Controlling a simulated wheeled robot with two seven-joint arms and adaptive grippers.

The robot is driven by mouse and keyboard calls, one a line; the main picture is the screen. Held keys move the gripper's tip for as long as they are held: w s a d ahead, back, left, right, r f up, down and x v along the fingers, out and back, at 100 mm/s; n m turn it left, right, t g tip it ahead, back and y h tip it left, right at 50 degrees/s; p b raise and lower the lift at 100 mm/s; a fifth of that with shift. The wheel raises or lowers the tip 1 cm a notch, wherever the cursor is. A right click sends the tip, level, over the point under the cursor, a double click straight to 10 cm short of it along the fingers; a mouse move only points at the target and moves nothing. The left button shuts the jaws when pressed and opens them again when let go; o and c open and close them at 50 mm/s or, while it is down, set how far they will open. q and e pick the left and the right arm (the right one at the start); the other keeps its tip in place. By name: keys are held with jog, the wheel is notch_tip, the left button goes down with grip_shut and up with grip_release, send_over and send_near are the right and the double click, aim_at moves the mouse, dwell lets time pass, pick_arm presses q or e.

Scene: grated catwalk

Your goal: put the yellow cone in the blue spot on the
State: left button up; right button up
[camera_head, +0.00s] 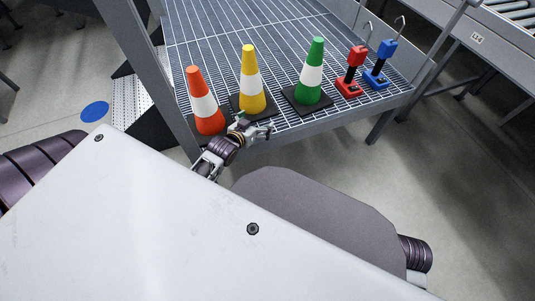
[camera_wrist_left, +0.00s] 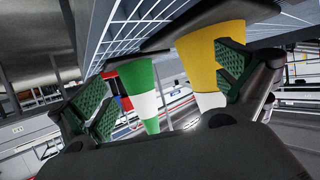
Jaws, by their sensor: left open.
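The yellow cone (camera_head: 250,98) with a white band stands upright on a dark square base on the grated platform, between an orange cone (camera_head: 206,117) and a green cone (camera_head: 312,94). A flat blue spot (camera_head: 95,112) lies on the floor at the left. My left gripper (camera_head: 256,125) is open and empty at the platform's front edge, just in front of the yellow cone's base. In the left wrist view, the yellow cone (camera_wrist_left: 212,62) shows near the right finger and the green cone (camera_wrist_left: 138,78) near the left finger. My right gripper is not in view.
The grated platform (camera_head: 220,28) has a raised grey frame. A red joystick-like item (camera_head: 350,78) and a blue one (camera_head: 380,72) stand right of the green cone. A grey post stands between the platform and the blue spot.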

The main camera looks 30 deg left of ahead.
pick_arm(q)
jog(key=s+d+f+m+g+h, duration=0.2)
jog(key=s+d+f+g, duration=0.2)
jog(key=s+d+g, duration=0.5)
jog(key=s+d, duration=0.6)
jog(key=s, duration=0.4)
jog(key=shift+m+h, duration=0.3)
jog(key=shift+m, duration=0.1)
jog(key=shift+s, duration=0.1)
